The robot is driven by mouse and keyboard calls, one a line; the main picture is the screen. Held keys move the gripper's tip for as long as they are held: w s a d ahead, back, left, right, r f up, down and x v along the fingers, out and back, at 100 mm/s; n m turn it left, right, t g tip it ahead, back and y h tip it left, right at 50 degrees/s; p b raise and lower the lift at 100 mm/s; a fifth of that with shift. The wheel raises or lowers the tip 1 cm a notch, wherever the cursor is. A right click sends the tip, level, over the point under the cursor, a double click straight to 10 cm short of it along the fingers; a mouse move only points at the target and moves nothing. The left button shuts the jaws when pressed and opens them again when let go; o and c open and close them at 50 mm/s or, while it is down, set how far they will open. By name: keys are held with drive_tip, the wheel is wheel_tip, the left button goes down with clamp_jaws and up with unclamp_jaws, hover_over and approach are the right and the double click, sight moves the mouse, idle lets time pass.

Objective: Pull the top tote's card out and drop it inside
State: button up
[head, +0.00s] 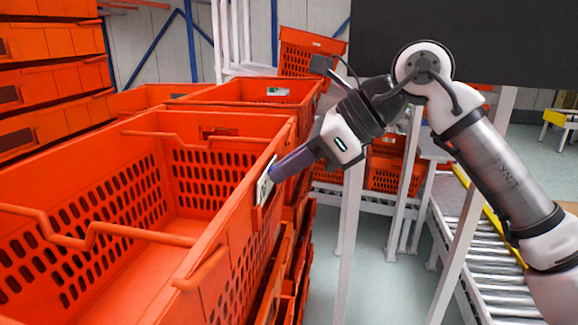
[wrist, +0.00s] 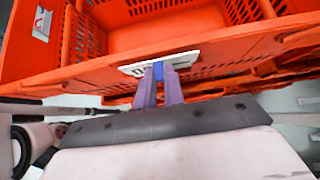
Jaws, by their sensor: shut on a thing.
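The top tote (head: 215,243) is an orange, open-topped crate with slotted walls, and it looks empty inside. Its card (head: 263,184) is a white label at the outer face of the right-hand wall. My gripper (head: 277,172) reaches the card from the right. In the wrist view the purple fingers of my gripper (wrist: 159,72) are shut on the lower edge of the card (wrist: 135,69). The card lies against the tote's wall (wrist: 95,75), just under the rim. The fingers cover part of the card's print.
Another orange tote (head: 250,92) with a label stands behind the top tote. Stacked totes (head: 50,80) rise on the left. A white post (head: 349,235) and a roller conveyor (head: 480,260) stand to the right. The space above the top tote is open.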

drive_tip(key=r+p, duration=0.1)
drive_tip(key=r, duration=0.1)
drive_tip(key=r+p, duration=0.2)
drive_tip(key=shift+s+d+r, duration=0.1)
drive_tip(key=shift+d+r, duration=0.1)
drive_tip(key=shift+r, duration=0.15)
drive_tip(key=shift+d+f, duration=0.1)
idle(0.5)
